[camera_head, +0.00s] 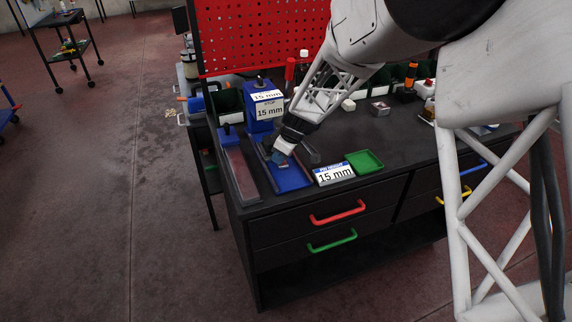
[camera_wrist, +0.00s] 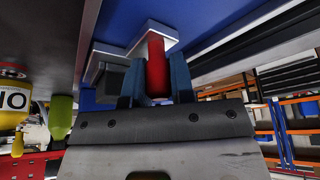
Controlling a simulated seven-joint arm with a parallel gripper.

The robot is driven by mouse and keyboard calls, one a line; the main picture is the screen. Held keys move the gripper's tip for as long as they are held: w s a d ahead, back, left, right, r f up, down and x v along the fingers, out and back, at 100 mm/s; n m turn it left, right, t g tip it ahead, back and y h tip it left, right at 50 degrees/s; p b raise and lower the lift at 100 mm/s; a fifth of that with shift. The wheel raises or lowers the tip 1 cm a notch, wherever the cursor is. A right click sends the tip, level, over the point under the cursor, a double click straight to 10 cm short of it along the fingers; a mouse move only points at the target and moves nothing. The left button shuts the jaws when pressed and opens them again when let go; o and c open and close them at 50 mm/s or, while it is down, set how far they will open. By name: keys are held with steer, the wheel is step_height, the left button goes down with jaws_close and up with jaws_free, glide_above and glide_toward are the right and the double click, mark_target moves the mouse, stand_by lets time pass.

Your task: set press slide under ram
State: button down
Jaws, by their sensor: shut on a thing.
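The blue press (camera_head: 264,112), with "15 mm" labels, stands at the back left of the dark bench. A blue base (camera_head: 293,181) extends in front of it, toward the bench edge. My gripper (camera_head: 280,160) is low over this base and hides part of it. In the wrist view, my gripper (camera_wrist: 156,85) has its blue fingers on either side of a red upright handle (camera_wrist: 156,60) and is shut on it. The handle meets a light metal piece (camera_wrist: 157,34) beside the blue surface. The ram and the slide's exact place under it cannot be made out.
A long dark-red strip (camera_head: 240,172) in a grey frame lies left of the base. A "15 mm" sign (camera_head: 334,175) and a green tray (camera_head: 364,161) are to the right. A red pegboard (camera_head: 262,35) rises behind. The bench's front right top is mostly clear.

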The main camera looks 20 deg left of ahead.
steer(key=w+a, duration=0.4)
steer(key=shift+w+a+r, duration=0.1)
steer(key=shift+w+a, duration=0.25)
steer(key=shift+w, duration=0.05)
steer(key=c, duration=1)
jaws_free()
steer(key=shift+d+r, duration=0.1)
steer(key=shift+v, duration=3.7)
steer(key=shift+d, duration=0.1)
